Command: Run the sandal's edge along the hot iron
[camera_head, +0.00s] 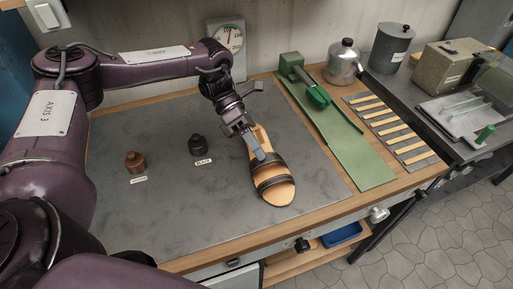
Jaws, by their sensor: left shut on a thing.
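A tan sandal (276,189) with dark straps is over the grey work surface (160,215), its rounded end towards me. My left gripper (262,154) comes down from the upper left and is shut on the sandal near its straps. The fingers partly cover the sandal's far end. I cannot tell whether the sandal touches the surface or is held just above it. A green tool (316,96) lies on the long green board to the right; I cannot tell whether it is the hot iron. My right gripper is not in view.
The green board (352,150) and a slatted strip (398,128) lie right. A dial gauge (238,36), a metal can (343,65) and a grey pot (391,48) stand behind. The front surface is clear.

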